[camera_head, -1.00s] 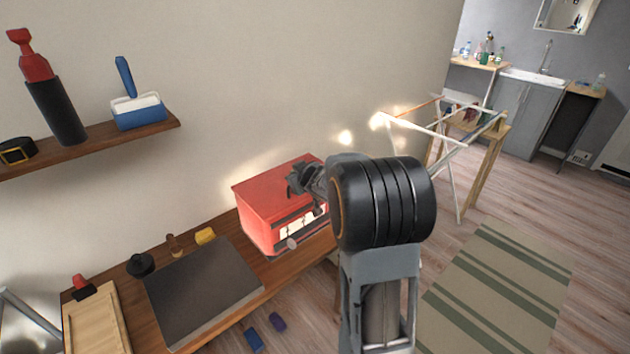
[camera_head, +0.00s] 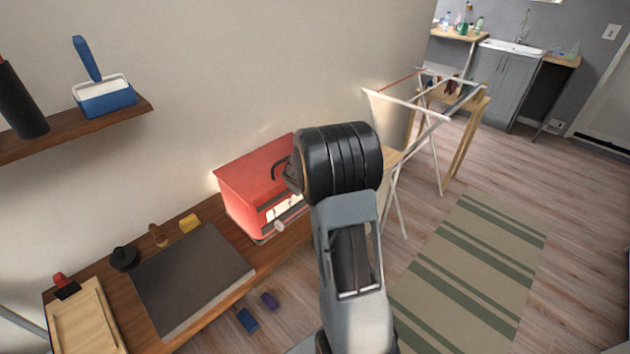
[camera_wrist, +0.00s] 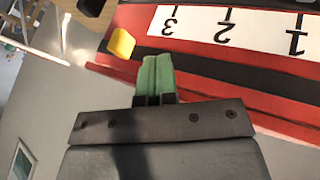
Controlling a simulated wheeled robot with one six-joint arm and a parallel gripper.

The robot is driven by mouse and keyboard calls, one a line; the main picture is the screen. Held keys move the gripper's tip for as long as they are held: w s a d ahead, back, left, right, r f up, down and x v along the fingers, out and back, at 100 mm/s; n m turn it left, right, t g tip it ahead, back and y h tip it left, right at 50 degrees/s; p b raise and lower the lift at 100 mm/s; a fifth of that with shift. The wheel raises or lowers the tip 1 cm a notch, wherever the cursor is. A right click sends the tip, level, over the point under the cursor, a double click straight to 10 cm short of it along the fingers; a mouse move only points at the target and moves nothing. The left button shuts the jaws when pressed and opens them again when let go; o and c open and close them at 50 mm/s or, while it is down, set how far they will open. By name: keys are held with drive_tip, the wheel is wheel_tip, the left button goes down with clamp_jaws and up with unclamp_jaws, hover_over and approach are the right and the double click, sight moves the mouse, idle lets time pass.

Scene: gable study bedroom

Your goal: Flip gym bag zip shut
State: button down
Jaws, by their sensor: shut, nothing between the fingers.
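A red boxy thing (camera_head: 255,175) stands on the wooden bench against the wall. I cannot make out a gym bag or a zip as such. In the wrist view its red face (camera_wrist: 290,88) carries a white strip (camera_wrist: 235,22) with upside-down numbers 3, 2, 1 and a dark band below it. A yellow piece (camera_wrist: 121,43) shows by the strip's 3 end; I cannot tell whether it is attached. My gripper (camera_wrist: 155,75) has green fingertips, shut and empty, just below the yellow piece; contact is unclear. In the head view my arm hides the fingertips and the box's right end.
A shelf (camera_head: 75,130) is above. A drying rack (camera_head: 410,105) stands right of my arm. Open floor and a striped rug (camera_head: 475,255) lie to the right.

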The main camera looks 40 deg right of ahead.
drive_tip(key=shift+w+d+f+p, duration=0.35)
drive_tip(key=shift+d+p, duration=0.1)
drive_tip(key=shift+d, duration=0.4)
drive_tip(key=shift+w+d+f+p, duration=0.3)
drive_tip(key=shift+d+f+p, duration=0.1)
drive_tip(key=shift+d, duration=0.45)
drive_tip(key=shift+w+d+f+p, duration=0.3)
drive_tip(key=shift+d+p, duration=0.15)
drive_tip(key=shift+d, duration=0.4)
drive_tip(key=shift+r, duration=0.1)
